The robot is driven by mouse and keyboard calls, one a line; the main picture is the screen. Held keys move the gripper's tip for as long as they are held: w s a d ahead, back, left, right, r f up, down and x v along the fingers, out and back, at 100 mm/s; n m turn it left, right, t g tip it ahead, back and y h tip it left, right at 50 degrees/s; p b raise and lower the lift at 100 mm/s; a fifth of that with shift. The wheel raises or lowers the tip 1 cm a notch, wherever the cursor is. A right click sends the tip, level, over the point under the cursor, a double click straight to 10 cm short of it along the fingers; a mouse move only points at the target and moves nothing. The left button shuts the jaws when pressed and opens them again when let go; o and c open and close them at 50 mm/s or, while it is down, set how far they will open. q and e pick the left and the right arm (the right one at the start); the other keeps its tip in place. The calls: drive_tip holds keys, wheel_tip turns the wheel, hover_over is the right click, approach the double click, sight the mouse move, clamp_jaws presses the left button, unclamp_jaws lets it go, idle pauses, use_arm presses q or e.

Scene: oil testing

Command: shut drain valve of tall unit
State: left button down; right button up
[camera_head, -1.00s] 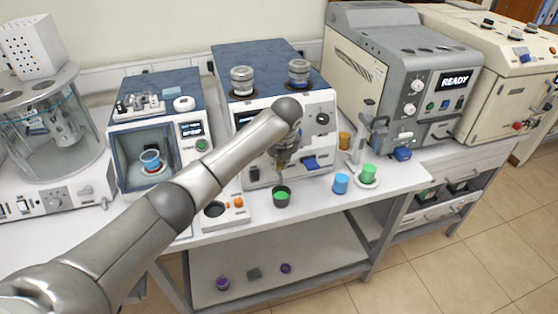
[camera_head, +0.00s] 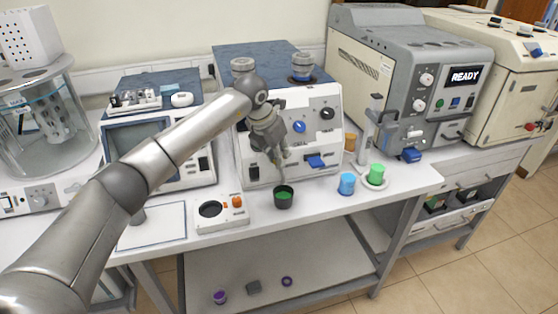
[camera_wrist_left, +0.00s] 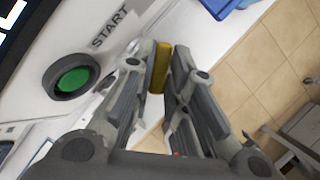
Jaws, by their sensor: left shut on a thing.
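The unit that I take as the tall unit (camera_head: 328,105) is white with a dark blue top and stands in the middle of the bench. My left gripper (camera_head: 279,165) is low in front of its face, pointing down. In the left wrist view, the gripper (camera_wrist_left: 164,58) is closed on a yellow piece (camera_wrist_left: 160,66), which looks like a valve handle. The valve's body is hidden, so I cannot tell its setting. My right gripper is not in view.
A blue lever (camera_head: 315,160) and blue knob (camera_head: 299,127) are on the unit's face, right of my gripper. A green START button (camera_wrist_left: 72,80) shows in the left wrist view. A small white device (camera_head: 222,220) sits front left.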

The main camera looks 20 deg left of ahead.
use_arm(q)
drive_tip(key=m, duration=0.1)
drive_tip(key=m+h+b, duration=0.1)
drive_tip(key=shift+w+a+m+g, duration=0.1)
drive_tip(key=shift+a+m+g, duration=0.05)
drive_tip(key=shift+m+g, duration=0.15)
drive_tip(key=shift+r+m+g+h, duration=0.1)
drive_tip(key=shift+m+g+h, duration=0.4)
drive_tip(key=shift+m, duration=1.3)
drive_tip(key=c, duration=1.4)
unclamp_jaws()
drive_tip(key=shift+c, duration=0.2)
drive_tip(key=shift+a, duration=0.1)
drive_tip(key=v, duration=1.2)
drive_tip(key=shift+w, duration=0.15)
